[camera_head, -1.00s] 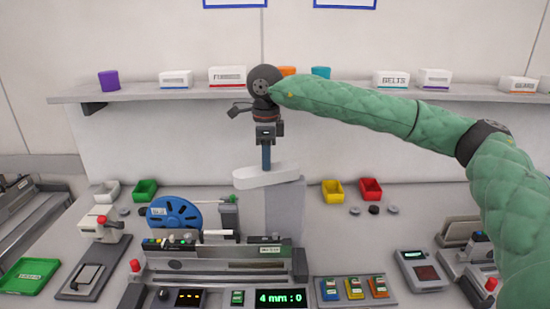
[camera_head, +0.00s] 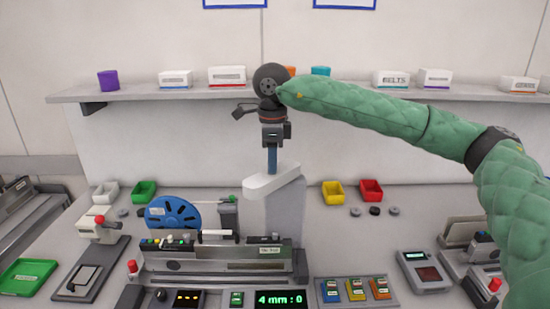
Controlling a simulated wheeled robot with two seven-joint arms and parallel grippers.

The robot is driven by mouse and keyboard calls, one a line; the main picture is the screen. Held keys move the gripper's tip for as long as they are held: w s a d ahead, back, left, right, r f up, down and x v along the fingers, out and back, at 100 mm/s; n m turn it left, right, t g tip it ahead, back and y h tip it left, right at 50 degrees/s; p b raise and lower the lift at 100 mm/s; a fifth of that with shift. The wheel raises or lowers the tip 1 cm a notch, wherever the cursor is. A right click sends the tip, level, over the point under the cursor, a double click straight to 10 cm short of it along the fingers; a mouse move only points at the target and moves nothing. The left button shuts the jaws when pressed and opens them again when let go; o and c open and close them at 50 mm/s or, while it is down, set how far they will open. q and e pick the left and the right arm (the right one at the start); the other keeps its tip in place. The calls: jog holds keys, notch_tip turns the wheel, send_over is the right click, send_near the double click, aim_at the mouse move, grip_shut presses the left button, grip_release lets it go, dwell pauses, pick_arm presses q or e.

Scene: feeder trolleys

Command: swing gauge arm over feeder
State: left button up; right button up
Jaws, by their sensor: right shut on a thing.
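The gauge arm (camera_head: 264,184) is a white rounded bar on top of a grey post (camera_head: 283,215), with a blue upright handle (camera_head: 272,160) on it. My right gripper (camera_head: 272,146) points down and is shut on the blue handle. The bar slants, its left end nearer to me. The feeder (camera_head: 225,254) is a long grey unit below and in front of the post, with a blue reel (camera_head: 172,215) at its back left. My left gripper is not in view.
A display reading "4 mm : 0" (camera_head: 280,299) and coloured buttons (camera_head: 355,290) sit at the front. Yellow (camera_head: 333,192) and red (camera_head: 370,191) bins stand right of the post. A shelf (camera_head: 210,92) with boxes runs behind.

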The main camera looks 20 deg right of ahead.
aim_at(277, 175)
jog(key=shift+s, duration=0.1)
jog(key=shift+s+d+b, duration=0.45)
jog(key=shift+s, duration=0.05)
jog(key=o, duration=0.6)
jog(key=shift+o, duration=0.2)
jog(key=shift+r, duration=0.15)
notch_tip(277, 175, up, 8)
jog(key=p, duration=0.2)
dwell(0.5)
